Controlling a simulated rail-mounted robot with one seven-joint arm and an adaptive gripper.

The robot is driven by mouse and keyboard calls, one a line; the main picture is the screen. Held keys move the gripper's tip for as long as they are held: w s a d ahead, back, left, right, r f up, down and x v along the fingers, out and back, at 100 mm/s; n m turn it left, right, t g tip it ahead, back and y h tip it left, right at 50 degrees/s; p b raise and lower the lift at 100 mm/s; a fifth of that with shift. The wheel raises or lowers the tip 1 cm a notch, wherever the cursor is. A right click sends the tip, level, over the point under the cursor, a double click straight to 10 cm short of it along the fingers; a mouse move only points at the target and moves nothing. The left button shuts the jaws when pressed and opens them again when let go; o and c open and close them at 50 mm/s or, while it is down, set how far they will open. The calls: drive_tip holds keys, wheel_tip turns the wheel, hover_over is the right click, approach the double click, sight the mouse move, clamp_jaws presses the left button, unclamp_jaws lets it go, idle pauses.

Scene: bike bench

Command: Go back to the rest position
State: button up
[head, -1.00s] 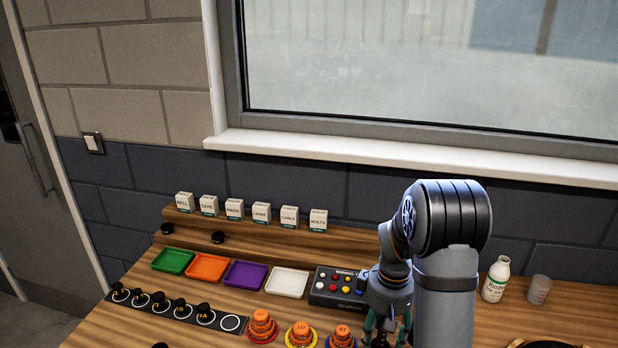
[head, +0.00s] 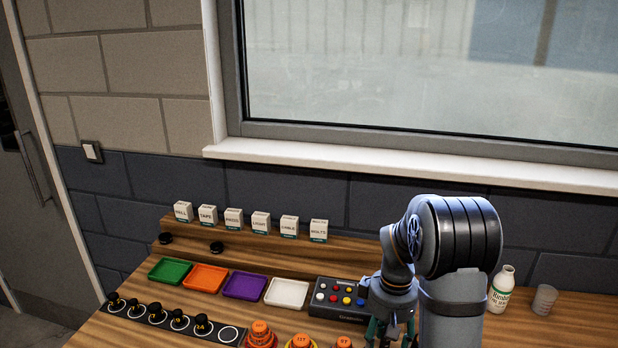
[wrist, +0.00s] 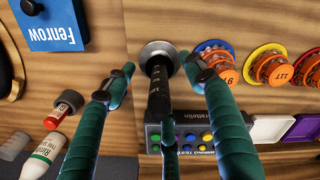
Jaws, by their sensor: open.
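My gripper (head: 390,335) is low over the front of the bench in the head view, partly cut off by the lower edge. In the wrist view my gripper (wrist: 160,65) has its green fingers spread apart. A black post-like piece with a round silver end (wrist: 158,52) shows between the fingers, with visible gaps to both sides. I cannot tell how far it is from the fingers in depth. My arm stands right of the button box (head: 338,296) in the head view.
Orange stacks on coloured discs (head: 261,337) stand left of my gripper. Green (head: 170,271), orange, purple and white trays lie behind. A white bottle (head: 502,290) and clear cup (head: 544,298) stand right. The wrist view shows a blue Fenrow box (wrist: 55,25) and red-capped cylinder (wrist: 62,110).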

wheel_tip(320, 180, up, 10)
drive_tip(key=shift+f, duration=0.2)
drive_tip(key=f, duration=1.1)
drive_tip(key=shift+s+f, duration=0.25)
drive_tip(key=shift+f, duration=0.05)
wheel_tip(320, 180, up, 14)
drive_tip(key=p, duration=1.4)
drive_tip(key=shift+w+r, duration=0.15)
drive_tip(key=shift+r, duration=0.05)
